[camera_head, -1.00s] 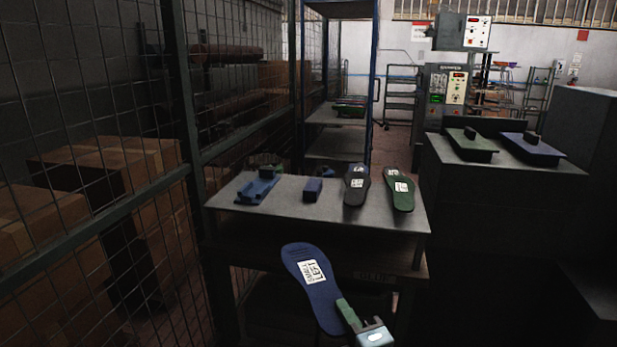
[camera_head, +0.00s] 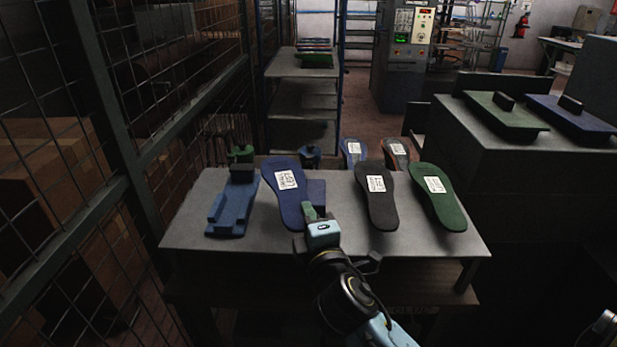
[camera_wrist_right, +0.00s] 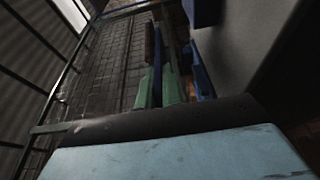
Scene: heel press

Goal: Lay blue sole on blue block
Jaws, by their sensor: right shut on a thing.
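My right gripper (camera_head: 314,214) is shut on the blue sole (camera_head: 287,190) with its white label facing up. The sole is over the middle-left of the grey table (camera_head: 345,248), its long side beside the gripper's green fingertips. The small blue block (camera_head: 317,189) shows just right of the sole, which overlaps its left part in the picture. I cannot tell whether they touch. My left gripper is not in view.
A long blue stepped fixture (camera_head: 232,209) lies left of the sole. A black sole (camera_head: 377,194) and a green sole (camera_head: 438,194) lie to the right, with smaller soles (camera_head: 353,152) behind. A wire fence (camera_head: 125,130) runs along the left.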

